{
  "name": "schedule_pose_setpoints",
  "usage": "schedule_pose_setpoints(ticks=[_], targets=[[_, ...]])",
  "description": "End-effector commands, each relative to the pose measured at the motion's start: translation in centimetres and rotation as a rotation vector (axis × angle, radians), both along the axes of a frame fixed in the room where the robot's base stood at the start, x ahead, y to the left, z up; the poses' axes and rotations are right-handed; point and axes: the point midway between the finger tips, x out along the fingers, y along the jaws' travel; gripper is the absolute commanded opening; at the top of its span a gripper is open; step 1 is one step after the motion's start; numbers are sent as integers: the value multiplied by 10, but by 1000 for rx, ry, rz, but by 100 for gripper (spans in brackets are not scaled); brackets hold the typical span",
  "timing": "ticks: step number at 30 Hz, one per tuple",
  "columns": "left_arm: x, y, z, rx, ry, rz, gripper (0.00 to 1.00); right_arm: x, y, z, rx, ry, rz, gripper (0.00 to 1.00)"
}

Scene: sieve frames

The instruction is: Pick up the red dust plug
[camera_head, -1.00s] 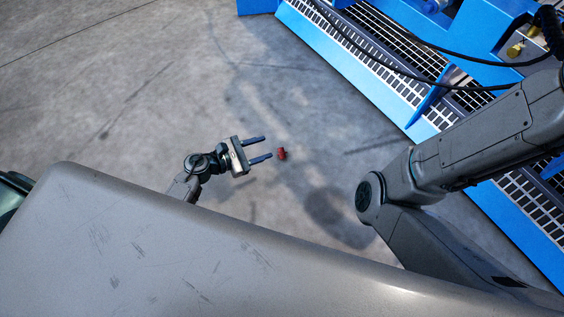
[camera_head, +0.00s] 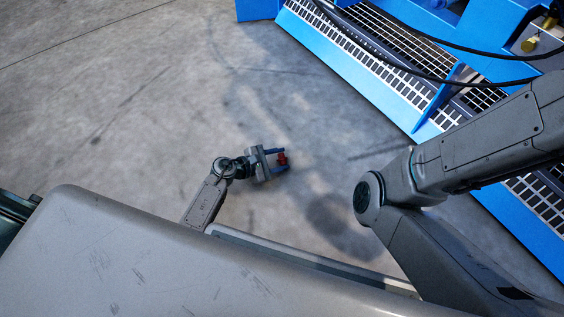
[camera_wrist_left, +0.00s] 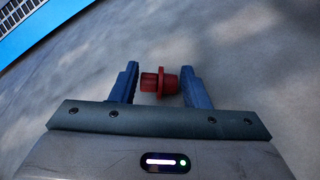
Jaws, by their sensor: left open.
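The red dust plug (camera_head: 282,158) lies on the concrete floor near the middle of the head view. In the left wrist view the red dust plug (camera_wrist_left: 160,82) shows a round body with a wider flange. My left gripper (camera_head: 279,160) is open, with one blue finger on each side of the plug. In the left wrist view the fingers of my left gripper (camera_wrist_left: 163,84) stand apart, with a gap to the plug's left and a smaller gap to its right. My right arm crosses the right of the head view, but its gripper is out of sight.
A blue machine frame (camera_head: 420,130) with metal grating (camera_head: 380,45) stands at the upper right. Black cables (camera_head: 400,73) run over it. The grey floor (camera_head: 110,110) to the left is clear.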

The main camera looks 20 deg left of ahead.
Motion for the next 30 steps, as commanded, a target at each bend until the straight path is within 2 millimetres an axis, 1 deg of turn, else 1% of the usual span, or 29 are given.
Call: schedule_pose_setpoints(ticks=[1, 2, 10, 11, 12, 14, 15, 16, 17, 25, 30], targets=[[4, -4, -4, -2, -2, 0, 42, 0, 0, -5, 0, 0, 0, 36], [5, -6, -4, -2, -2, 0, 42, 0, 0, -6, 0, 0, 0, 36], [7, -7, -3, -1, -1, 0, 42, 0, 0, -5, 0, 1, 2, 36], [7, -7, -3, -1, -1, 0, 38, 0, 0, -5, -1, 1, 1, 36], [7, -7, -3, -1, -1, 0, 30, 0, 0, -5, 0, 1, 2, 36], [7, -7, -3, -1, -1, 0, 18, 0, 0, -5, 0, 1, 2, 36], [7, -7, -3, -1, -1, 0, 15, 0, 0, -5, 0, 1, 2, 36], [7, -7, -3, -1, -1, 0, 14, 0, 0, -5, 0, 1, 2, 36], [7, -7, -2, -1, -1, 0, 11, 0, 0, -5, 0, 1, 2, 36], [7, -7, 0, -1, -1, 0, 11, 0, 0, -3, -1, 1, 1, 36], [7, -7, 11, -1, -1, 0, 11, 0, 0, 7, -1, 1, 1, 36]])
